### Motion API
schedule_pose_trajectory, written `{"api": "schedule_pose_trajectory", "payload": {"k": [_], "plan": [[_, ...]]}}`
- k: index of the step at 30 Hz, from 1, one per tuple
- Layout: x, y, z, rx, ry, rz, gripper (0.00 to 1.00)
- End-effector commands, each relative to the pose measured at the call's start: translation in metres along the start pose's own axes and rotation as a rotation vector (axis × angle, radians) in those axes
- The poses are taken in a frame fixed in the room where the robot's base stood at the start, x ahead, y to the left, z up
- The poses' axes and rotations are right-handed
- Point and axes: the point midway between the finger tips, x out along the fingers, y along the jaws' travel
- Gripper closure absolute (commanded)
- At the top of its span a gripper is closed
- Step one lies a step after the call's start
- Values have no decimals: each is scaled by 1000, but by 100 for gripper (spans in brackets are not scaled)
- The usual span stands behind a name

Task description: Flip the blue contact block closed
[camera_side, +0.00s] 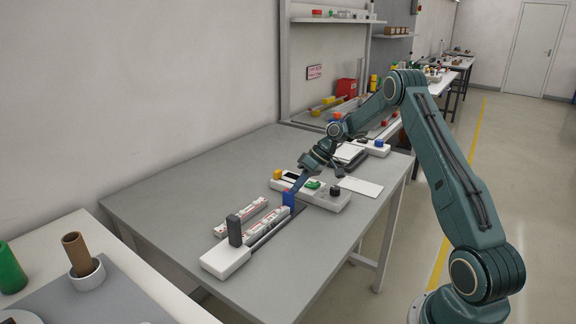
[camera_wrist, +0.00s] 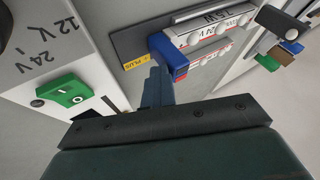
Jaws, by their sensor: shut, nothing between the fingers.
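The blue contact block (camera_side: 288,200) stands upright at the far end of the light strips in the side view. In the wrist view the blue block (camera_wrist: 168,54) sits at the end of a white strip (camera_wrist: 205,37) with red markings, beside a yellow label (camera_wrist: 135,62) reading "PLUS". My gripper (camera_side: 297,188) is shut and empty, its tips low and right by the block. In the wrist view my gripper's fingers (camera_wrist: 157,80) are together just below the block; I cannot tell whether they touch it.
A white box (camera_side: 325,197) with a green switch (camera_wrist: 62,92) and a black knob stands just behind the block. A white end piece (camera_side: 224,261) with a dark upright block (camera_side: 234,230) lies at the near end. The grey table (camera_side: 165,195) is bare at left.

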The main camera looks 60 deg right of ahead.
Motion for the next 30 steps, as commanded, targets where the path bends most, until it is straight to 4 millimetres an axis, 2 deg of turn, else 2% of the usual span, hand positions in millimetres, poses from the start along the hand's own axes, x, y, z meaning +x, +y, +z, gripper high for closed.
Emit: {"api": "schedule_pose_trajectory", "payload": {"k": [5, 11, 22, 30], "plan": [[3, -4, 1, -4, -6, -12, 100], [0, 2, 1, -3, -5, -10, 100], [-18, 36, 0, 1, 1, -1, 100], [-66, 37, 0, -1, 2, 2, 100]]}}
